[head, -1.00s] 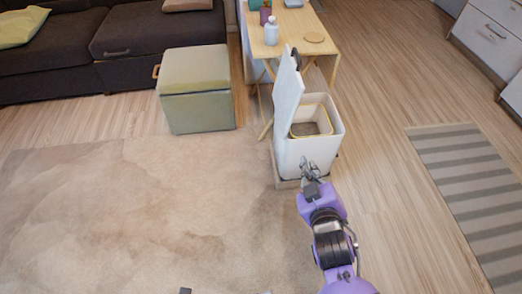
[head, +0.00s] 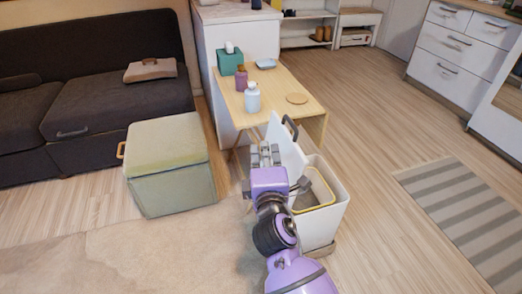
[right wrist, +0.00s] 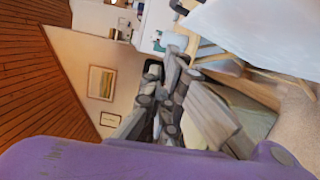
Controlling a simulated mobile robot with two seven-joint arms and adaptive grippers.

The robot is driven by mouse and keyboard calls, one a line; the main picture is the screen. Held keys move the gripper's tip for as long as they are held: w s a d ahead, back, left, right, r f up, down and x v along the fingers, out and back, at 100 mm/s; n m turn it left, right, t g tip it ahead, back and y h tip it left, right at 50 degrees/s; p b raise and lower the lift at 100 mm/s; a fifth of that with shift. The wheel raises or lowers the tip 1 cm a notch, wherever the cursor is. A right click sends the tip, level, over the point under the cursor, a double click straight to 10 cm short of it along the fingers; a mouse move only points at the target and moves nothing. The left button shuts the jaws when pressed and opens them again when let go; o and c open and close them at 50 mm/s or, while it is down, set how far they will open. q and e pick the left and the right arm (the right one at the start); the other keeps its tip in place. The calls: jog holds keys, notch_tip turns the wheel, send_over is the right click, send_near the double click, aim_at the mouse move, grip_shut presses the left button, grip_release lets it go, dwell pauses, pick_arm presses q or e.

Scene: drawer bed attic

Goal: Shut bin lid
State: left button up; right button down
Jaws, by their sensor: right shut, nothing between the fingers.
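The white bin (head: 325,220) stands on the wooden floor right of centre in the head view, with a yellow-rimmed opening. Its white lid (head: 286,146) stands raised along the bin's left side, with a dark handle at its top. My right gripper (head: 265,152) is shut and empty at the left, outer side of the lid; I cannot tell whether it touches it. In the right wrist view the gripper (right wrist: 172,85) points away, and a large pale panel, probably the lid (right wrist: 255,35), is at the upper right. My left gripper is not in view.
A small wooden table (head: 278,95) with bottles (head: 252,98) and a round coaster stands just behind the bin. A green storage ottoman (head: 170,170) is to the left. A striped rug (head: 455,215) and open floor lie to the right.

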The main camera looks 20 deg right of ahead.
jog(key=w+d+b, duration=0.1)
jog(key=w+d, duration=0.4)
jog(key=w, duration=0.3)
jog(key=shift+d, duration=0.3)
jog(key=shift+r, duration=0.15)
